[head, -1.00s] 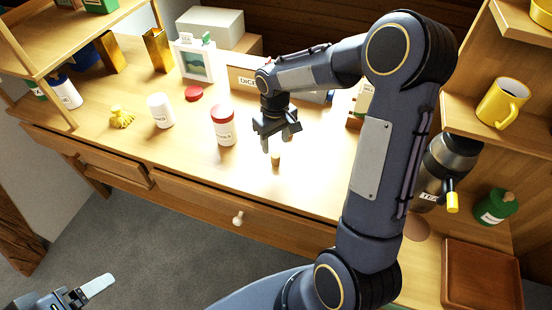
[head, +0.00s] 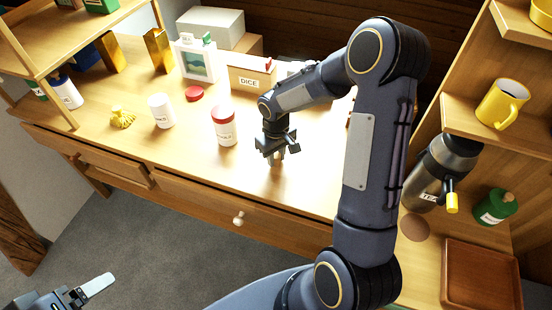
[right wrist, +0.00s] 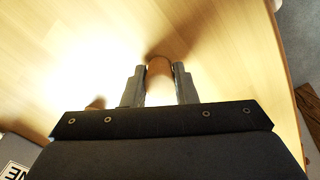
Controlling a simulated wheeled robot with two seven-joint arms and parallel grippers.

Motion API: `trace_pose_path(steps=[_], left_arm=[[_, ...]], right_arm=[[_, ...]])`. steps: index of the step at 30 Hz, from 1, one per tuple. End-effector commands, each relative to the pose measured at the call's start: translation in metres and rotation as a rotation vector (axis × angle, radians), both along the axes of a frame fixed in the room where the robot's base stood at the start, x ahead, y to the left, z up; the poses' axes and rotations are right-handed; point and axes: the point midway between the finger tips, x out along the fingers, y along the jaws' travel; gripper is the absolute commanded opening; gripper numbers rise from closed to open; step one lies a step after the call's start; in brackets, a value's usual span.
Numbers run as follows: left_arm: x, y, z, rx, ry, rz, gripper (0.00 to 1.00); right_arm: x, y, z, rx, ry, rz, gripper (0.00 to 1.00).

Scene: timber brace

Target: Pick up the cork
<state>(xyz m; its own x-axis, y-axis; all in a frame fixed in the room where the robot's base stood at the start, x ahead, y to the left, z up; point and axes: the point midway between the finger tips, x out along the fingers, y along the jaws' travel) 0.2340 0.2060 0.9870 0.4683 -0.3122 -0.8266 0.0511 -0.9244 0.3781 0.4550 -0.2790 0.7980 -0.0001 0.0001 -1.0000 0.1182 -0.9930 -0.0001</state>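The cork (right wrist: 159,80) is a small brown cylinder on the bright tabletop. In the right wrist view it sits between the two fingers of my right gripper (right wrist: 160,86), which lie close against its sides with no clear gap. In the head view my right gripper (head: 277,156) is low over the table near its front edge, and the cork is mostly hidden by the fingers. The cork appears to be still at table height. My left gripper (head: 88,292) is at the bottom left, away from the table; only one pale finger shows clearly.
A jar with a red lid (head: 223,128), a white jar (head: 161,111), a red lid (head: 194,94) and a yellow figure (head: 122,117) stand left of the right gripper. A DICE box (head: 249,80) is behind. A dark flask (head: 440,172) and brown tray (head: 482,280) are at right.

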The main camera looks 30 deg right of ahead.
Motion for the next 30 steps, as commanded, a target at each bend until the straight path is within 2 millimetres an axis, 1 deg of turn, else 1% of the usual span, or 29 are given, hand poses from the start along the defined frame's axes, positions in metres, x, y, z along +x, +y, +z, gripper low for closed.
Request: trace_pose_path(steps=[1, 3, 4, 11, 14, 17, 21, 23, 29, 30], left_arm=[[0.000, 0.000, 0.000, 0.000, 0.000, 0.000, 0.84], [0.000, 0.000, 0.000, 0.000, 0.000, 0.000, 0.84], [0.000, 0.000, 0.000, 0.000, 0.000, 0.000, 0.84], [0.000, 0.000, 0.000, 0.000, 0.000, 0.000, 0.84], [0.000, 0.000, 0.000, 0.000, 0.000, 0.000, 0.84], [0.000, 0.000, 0.000, 0.000, 0.000, 0.000, 0.84], [0.000, 0.000, 0.001, 0.000, 0.000, 0.000, 0.84], [0.000, 0.000, -0.001, 0.000, 0.000, 0.000, 0.84], [0.000, 0.000, -0.004, 0.000, 0.000, 0.000, 0.84], [0.000, 0.000, -0.006, 0.000, 0.000, 0.000, 0.84]], right_arm=[[0.000, 0.000, 0.000, 0.000, 0.000, 0.000, 0.16], [0.000, 0.000, 0.000, 0.000, 0.000, 0.000, 0.07], [0.000, 0.000, 0.000, 0.000, 0.000, 0.000, 0.04], [0.000, 0.000, 0.001, 0.000, -0.001, 0.000, 0.04], [0.001, 0.000, 0.004, -0.001, -0.002, 0.000, 0.04], [0.001, 0.000, 0.013, -0.001, -0.003, -0.001, 0.04], [0.001, 0.000, 0.034, 0.000, -0.006, 0.000, 0.04], [-0.001, 0.011, 0.044, 0.001, -0.006, 0.005, 0.04], [-0.009, 0.049, 0.090, 0.000, -0.008, 0.006, 0.04], [-0.012, 0.058, 0.095, 0.001, -0.006, 0.008, 0.04]])
